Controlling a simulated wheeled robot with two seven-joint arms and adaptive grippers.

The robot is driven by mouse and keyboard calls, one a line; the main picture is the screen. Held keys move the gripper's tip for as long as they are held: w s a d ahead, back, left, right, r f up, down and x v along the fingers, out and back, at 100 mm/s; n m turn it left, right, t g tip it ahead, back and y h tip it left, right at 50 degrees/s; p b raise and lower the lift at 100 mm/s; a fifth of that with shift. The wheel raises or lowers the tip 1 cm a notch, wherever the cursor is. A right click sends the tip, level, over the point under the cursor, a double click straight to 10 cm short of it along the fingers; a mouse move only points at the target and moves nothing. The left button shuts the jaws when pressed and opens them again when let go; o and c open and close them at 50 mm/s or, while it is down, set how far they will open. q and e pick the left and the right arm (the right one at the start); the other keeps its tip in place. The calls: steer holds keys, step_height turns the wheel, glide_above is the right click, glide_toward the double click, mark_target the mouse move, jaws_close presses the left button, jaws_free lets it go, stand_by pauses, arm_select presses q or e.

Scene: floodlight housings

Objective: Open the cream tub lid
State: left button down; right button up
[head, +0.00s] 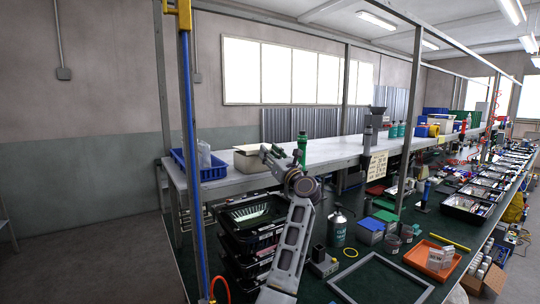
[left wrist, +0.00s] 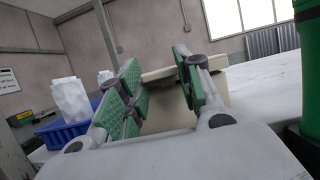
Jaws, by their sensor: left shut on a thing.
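The cream tub (head: 250,165) stands on the long pale shelf, near its left end. In the left wrist view, the cream tub (left wrist: 168,108) is straight ahead, with its flat lid (left wrist: 160,73) at the top. My left gripper (head: 273,155) reaches to the tub's right side in the head view. In the left wrist view, my left gripper's green-padded fingers (left wrist: 158,85) are on either side of the lid's near part, shut on it. The fingers hide parts of the tub and lid, so I cannot tell how far the lid is raised. My right gripper is not in view.
A blue bin (head: 205,168) with white bags stands left of the tub. A green bottle (head: 302,145) stands close on the right. Black trays (head: 250,220) are stacked below the shelf. A blue upright post (head: 190,150) stands in front.

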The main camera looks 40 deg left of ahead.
arm_select(q)
steer(key=w+a+r+h+p, duration=0.1)
steer(key=a+r+p, duration=0.3)
steer(key=r, duration=0.8)
steer(key=shift+w+a+r, duration=0.2)
steer(key=shift+a+r, duration=0.1)
steer(key=shift+a, duration=0.15)
steer(key=c, duration=1.8)
jaws_free()
steer(key=shift+f, duration=0.2)
steer(key=o, duration=0.7)
steer(key=shift+o, duration=0.7)
steer(key=shift+f, duration=0.1)
steer(key=shift+d, duration=0.1)
steer(key=v, duration=1.2)
